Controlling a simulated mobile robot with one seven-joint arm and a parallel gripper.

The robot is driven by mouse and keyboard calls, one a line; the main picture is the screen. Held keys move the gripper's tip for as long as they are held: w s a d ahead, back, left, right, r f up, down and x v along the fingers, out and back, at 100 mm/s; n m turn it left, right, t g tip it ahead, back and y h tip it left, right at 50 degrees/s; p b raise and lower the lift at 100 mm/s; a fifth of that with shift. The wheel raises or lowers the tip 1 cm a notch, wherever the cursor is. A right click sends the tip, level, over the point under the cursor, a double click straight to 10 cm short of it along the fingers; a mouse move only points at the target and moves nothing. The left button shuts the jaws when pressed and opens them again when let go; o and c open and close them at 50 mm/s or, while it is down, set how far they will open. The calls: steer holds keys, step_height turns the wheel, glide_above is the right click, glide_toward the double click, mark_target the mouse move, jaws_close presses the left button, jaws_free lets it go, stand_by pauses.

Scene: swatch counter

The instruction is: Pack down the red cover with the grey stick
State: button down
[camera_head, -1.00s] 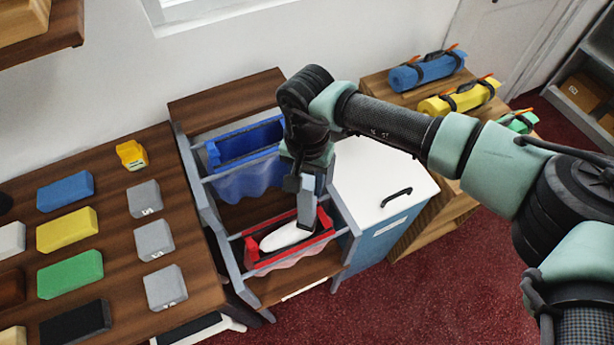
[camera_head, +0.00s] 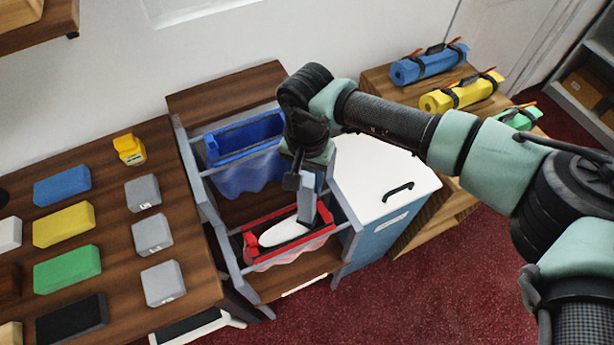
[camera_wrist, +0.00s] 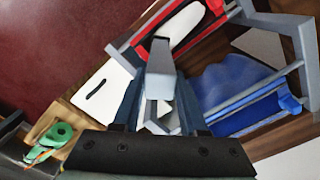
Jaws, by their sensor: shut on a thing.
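The red cover (camera_head: 291,250) sits in the near part of the grey-railed rack, with a pale, translucent skirt hanging below its front edge. A white oblong thing (camera_head: 283,234) lies within its red rim. The cover also shows at the top of the wrist view (camera_wrist: 216,5). My gripper (camera_head: 313,176) is shut on the grey stick (camera_head: 307,203) and holds it pointing down over the right end of the cover. In the wrist view the grey stick (camera_wrist: 160,58) stands in front of the cover. Whether its lower end touches the cover cannot be told.
A blue cover (camera_head: 246,135) hangs in the rack behind the red one. A white-topped cabinet (camera_head: 375,180) stands close on the right. A wooden table (camera_head: 110,222) with coloured and grey blocks is on the left. Rolled bundles (camera_head: 430,66) lie on a wooden stand at the back right.

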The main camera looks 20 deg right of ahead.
mark_target(307, 198)
steer(key=shift+f+b, duration=3.05)
steer(key=shift+f, duration=0.85)
steer(key=shift+r, duration=0.15)
steer(key=shift+r, duration=0.1)
steer(key=shift+r+p, duration=3.85)
steer(key=shift+r, duration=1.65)
